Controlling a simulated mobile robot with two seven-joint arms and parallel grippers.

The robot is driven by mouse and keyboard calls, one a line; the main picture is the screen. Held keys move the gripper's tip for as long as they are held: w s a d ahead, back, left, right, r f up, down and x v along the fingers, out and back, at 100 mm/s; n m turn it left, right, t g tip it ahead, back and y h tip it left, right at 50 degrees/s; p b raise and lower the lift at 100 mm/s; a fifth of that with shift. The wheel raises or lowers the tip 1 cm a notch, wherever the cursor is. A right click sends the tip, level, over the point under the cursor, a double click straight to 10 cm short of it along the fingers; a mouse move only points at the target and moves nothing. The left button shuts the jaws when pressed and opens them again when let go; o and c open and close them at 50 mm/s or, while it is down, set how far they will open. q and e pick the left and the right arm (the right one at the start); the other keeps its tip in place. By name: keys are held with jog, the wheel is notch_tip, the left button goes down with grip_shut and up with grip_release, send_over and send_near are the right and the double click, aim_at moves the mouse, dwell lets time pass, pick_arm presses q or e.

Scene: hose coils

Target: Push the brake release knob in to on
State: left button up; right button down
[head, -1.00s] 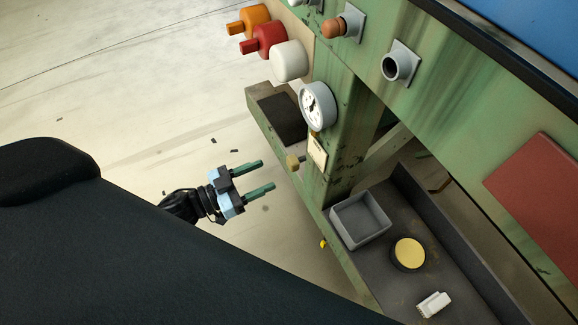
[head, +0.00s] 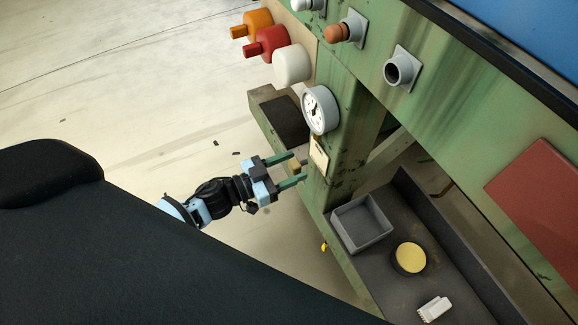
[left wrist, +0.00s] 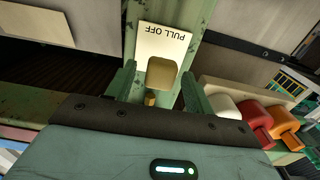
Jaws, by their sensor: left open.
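The brake release knob (left wrist: 161,74) is a tan, rounded block on a short brass-coloured stem. In the left wrist view it stands out from the green post, in front of a white "PULL OFF" label (left wrist: 165,42). In the head view the knob (head: 296,166) shows small, partly hidden by my gripper. My left gripper (head: 298,168) is open, with its green fingers pointing at the post. In the left wrist view the fingers (left wrist: 156,88) stand on either side of the knob, with gaps on both sides. My right gripper is not in view.
A round gauge (head: 320,110) sits on the post above the label. White (head: 292,65), red (head: 268,42) and orange (head: 256,24) fittings are above it. A grey tray (head: 362,224), yellow-topped tin (head: 410,257) and white brush (head: 434,308) lie on the dark shelf. Open floor lies left.

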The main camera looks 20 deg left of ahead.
aim_at(302, 162)
pick_arm(q)
grip_shut()
jog(key=shift+x, duration=1.7)
jog(key=shift+s+r, duration=0.1)
grip_release()
